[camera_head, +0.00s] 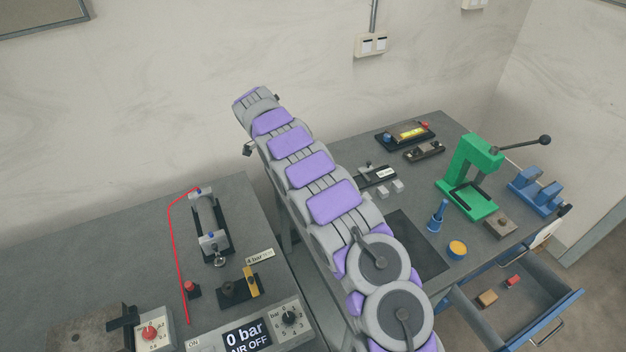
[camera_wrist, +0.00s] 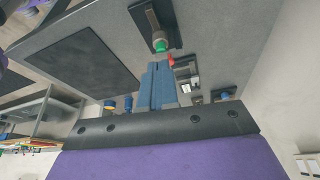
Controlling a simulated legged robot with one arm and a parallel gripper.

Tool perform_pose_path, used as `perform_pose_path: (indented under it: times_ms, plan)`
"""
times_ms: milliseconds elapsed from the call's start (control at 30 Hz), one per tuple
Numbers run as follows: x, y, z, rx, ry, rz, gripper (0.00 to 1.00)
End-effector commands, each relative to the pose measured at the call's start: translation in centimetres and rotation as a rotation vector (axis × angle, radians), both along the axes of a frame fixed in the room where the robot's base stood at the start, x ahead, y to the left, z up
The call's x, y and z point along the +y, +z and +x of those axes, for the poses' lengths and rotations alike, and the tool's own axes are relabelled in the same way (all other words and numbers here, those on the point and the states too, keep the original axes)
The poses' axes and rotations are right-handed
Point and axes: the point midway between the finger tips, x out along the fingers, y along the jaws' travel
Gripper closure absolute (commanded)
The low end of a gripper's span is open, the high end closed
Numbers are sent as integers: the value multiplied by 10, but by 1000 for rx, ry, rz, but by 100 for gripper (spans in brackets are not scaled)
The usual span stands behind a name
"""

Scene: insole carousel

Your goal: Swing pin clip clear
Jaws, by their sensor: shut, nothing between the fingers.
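I cannot make out the pin clip with certainty. In the wrist view, the shut blue-grey fingers of my gripper (camera_wrist: 158,67) reach over the right bench with nothing between them. A dark fixture plate (camera_wrist: 178,35) with a metal cylinder, a green part and a small red part lies past the fingertips; contact cannot be told. My arm appears to hide this fixture in the head view, where the fingers are not visible either. On the left bench, a grey cylinder fixture (camera_head: 208,222) has whitish end blocks.
The right bench holds a black mat (camera_head: 414,251), a green press (camera_head: 468,170), a blue stand (camera_head: 535,192) and small fixtures. A drawer (camera_head: 545,290) stands open. A yellow lever (camera_head: 250,281) and pressure panel (camera_head: 247,333) are on the left bench. My arm crosses between the benches.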

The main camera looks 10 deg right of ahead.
Motion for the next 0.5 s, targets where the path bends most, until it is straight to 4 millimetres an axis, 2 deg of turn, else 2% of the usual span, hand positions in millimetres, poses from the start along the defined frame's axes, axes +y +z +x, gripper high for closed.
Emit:
perform_pose_path:
  times_ms: [133,267,500]
  plan:
    - [11,-1,0,-2,5,-7,100]
    - [14,0,0,-4,6,-9,100]
    - [-4,-13,0,-2,2,0,100]
